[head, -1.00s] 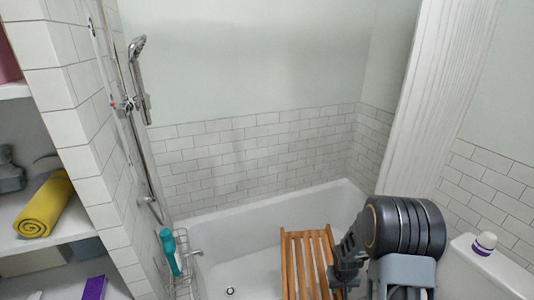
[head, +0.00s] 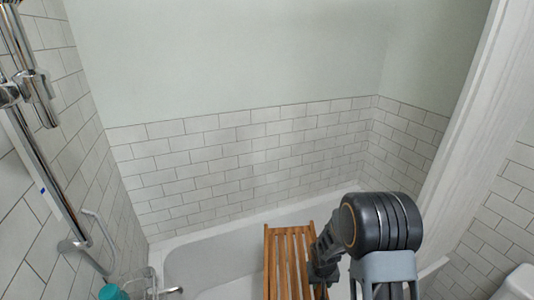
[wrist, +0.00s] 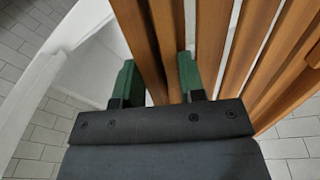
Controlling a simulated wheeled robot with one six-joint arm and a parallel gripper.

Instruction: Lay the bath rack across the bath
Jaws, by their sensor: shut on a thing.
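The bath rack is a slatted wooden frame (head: 288,262) in the lower middle of the head view, with its long slats pointing toward the far wall. It appears over the white bath (head: 205,262), but I cannot tell whether it touches the rims. My gripper (head: 322,268) is at the rack's right side in the head view. In the wrist view, the two green fingers of my gripper (wrist: 160,80) are shut on an edge slat of the rack (wrist: 212,40). The rack's near end is cut off by the head view.
A chrome shower rail (head: 40,150) stands on the left wall. A teal bottle (head: 112,292) and a wire caddy (head: 148,284) are at the bath's left end. A white panel (head: 462,150) stands on the right, with a white fixture (head: 518,282) beyond it.

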